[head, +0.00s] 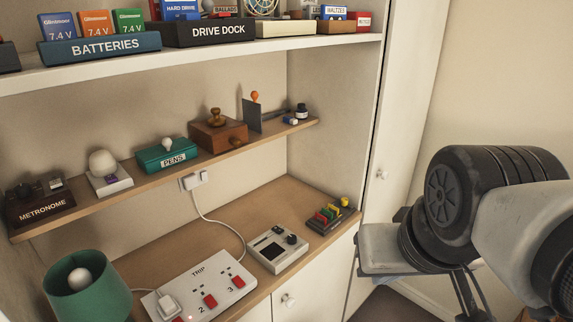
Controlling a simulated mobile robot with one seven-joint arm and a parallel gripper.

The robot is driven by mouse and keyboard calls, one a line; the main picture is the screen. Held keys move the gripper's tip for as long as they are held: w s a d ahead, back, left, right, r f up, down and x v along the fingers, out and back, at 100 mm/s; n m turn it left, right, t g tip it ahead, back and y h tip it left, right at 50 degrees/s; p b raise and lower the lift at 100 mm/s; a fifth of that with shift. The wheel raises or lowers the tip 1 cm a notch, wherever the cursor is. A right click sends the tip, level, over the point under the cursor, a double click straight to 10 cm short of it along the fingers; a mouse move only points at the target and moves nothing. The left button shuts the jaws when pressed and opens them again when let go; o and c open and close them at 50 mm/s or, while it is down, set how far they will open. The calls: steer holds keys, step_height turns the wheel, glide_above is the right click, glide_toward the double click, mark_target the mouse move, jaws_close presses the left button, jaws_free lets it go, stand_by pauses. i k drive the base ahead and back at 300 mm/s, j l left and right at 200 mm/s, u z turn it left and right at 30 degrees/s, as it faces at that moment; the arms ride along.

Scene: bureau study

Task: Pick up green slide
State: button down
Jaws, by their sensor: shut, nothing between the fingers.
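The green slide (333,211) stands in a small dark slide holder (326,226) at the right end of the wooden desktop, among red and yellow pieces. Only its upper part shows. My gripper (468,298) is at the lower right, in front of the cabinet and well to the right of the holder. It is shut and empty, apart from the slide. Its fingertips are hard to make out near the bottom edge.
A grey device (277,249) with a dark knob sits just left of the holder. A switched TRIP power strip (207,287) and a green lamp (84,287) stand farther left. A narrow shelf (225,153) with several items hangs above the desktop.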

mark_target(325, 212)
steer(key=i+l+z, duration=0.25)
steer(key=z, duration=0.25)
steer(key=i+z, duration=0.45)
